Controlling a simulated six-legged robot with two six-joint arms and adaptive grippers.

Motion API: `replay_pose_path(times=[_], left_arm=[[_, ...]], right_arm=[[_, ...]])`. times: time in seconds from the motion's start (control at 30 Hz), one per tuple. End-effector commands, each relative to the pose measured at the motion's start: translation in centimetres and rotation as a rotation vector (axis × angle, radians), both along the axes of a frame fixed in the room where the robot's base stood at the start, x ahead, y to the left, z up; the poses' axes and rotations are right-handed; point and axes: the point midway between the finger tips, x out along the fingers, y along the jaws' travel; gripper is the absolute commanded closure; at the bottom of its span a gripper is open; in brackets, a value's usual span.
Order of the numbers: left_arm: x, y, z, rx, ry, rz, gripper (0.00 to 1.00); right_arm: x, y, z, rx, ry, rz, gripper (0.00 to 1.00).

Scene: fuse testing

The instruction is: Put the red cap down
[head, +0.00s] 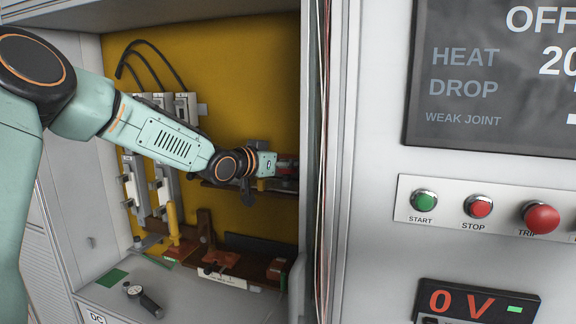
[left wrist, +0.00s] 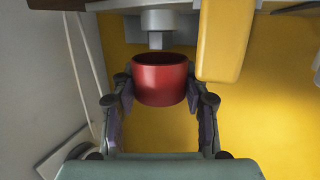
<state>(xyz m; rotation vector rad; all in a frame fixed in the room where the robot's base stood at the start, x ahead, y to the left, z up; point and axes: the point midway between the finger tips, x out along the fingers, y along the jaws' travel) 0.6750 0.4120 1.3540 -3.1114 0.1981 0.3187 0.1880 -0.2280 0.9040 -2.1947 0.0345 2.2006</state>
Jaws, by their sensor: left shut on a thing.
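The red cap (left wrist: 160,80) is a short round red cup. In the left wrist view it sits between the two fingers of my left gripper (left wrist: 158,100), which is shut on it. A grey fitting with a square tip (left wrist: 156,30) shows just beyond the cap; I cannot tell whether they touch. In the head view my left arm reaches into the open cabinet, and the left gripper (head: 274,166) is near its right wall. Something red (head: 289,166) shows at its fingertips, partly hidden. My right gripper is in neither view.
A yellow block (left wrist: 222,40) is close right of the cap. Below the arm are a yellow post (head: 172,222), brown blocks and a shelf (head: 190,306) with a dial gauge (head: 143,298) and a green pad (head: 112,277). Right of the cabinet is a button panel (head: 450,221).

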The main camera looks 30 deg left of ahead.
Motion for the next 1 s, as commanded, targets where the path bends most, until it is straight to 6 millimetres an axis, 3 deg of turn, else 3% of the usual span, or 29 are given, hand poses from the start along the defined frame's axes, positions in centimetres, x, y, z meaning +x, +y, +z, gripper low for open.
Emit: replay_pose_path(times=[0.07, 0.87, 0.9, 1.0], left_arm=[[0.1, 0.0, -0.8, -0.001, -0.001, 0.001, 0.68], [0.2, 0.0, -2.0, 0.000, -0.002, 0.000, 0.68], [0.2, 0.0, -2.0, 0.000, -0.002, 0.000, 0.52], [0.2, 0.0, -2.0, 0.000, -0.002, 0.000, 0.43]], right_arm=[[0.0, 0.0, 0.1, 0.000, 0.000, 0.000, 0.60], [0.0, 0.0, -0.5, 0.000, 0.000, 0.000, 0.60], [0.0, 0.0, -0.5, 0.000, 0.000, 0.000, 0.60], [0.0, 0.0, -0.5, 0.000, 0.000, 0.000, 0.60]])
